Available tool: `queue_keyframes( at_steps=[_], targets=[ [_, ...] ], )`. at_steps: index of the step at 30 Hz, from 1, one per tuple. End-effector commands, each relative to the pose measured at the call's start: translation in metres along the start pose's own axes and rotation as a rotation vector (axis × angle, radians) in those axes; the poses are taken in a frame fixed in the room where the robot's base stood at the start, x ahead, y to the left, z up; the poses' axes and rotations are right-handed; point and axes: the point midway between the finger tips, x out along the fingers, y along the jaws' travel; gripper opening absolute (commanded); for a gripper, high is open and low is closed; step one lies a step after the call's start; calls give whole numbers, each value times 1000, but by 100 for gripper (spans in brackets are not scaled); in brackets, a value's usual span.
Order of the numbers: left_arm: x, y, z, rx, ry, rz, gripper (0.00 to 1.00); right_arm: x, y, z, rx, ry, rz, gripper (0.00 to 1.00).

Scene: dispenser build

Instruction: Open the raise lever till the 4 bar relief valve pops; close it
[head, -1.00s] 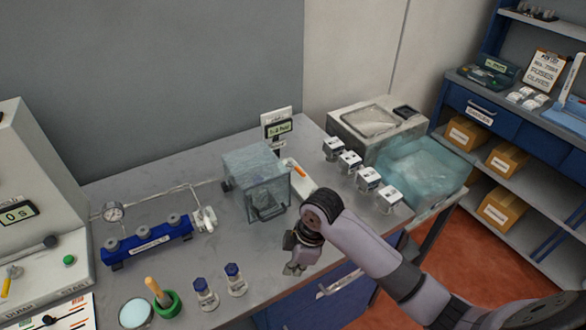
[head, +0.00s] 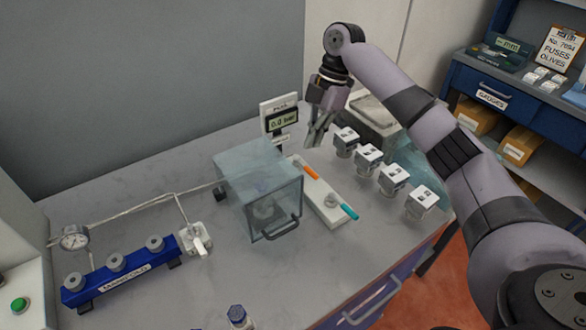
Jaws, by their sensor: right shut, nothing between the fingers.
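A pale panel (head: 322,195) on the bench carries an orange-handled lever (head: 306,172) at its far end and a teal-handled lever (head: 349,211) at its near end; I cannot tell which is the raise lever. A clear box (head: 257,190) with a dark handle stands to its left, and what is inside is blurred. I cannot make out the relief valve. A peak display (head: 281,122) behind it appears to read 0.0 bar. My right gripper (head: 314,142) points down, shut and empty, in front of the back wall, right of the display. My left gripper is out of view.
Several white-capped jars (head: 368,158) stand in a row right of the panel, close to my right arm. A blue manifold (head: 121,271), a pressure gauge (head: 74,237) and a white valve block (head: 195,238) stand at the left.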

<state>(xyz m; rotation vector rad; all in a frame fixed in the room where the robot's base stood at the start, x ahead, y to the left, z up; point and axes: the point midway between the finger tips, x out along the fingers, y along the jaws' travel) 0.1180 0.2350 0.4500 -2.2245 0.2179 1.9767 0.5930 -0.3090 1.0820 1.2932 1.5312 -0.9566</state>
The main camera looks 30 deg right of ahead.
Motion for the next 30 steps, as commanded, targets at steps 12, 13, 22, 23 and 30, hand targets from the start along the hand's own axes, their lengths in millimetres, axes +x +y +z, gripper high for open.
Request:
queue_keyframes(
  at_steps=[12,13,22,23,30],
  targets=[
    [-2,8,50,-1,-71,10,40,0,0,1,-2,1,1,0],
    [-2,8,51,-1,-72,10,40,0,0,1,-2,1,1,0],
    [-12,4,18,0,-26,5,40,39,-1,1,-1,1,-4,0],
    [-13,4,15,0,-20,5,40,44,-1,1,-1,0,-3,0],
    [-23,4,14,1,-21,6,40,84,-1,0,-1,1,-2,0]
  ],
)
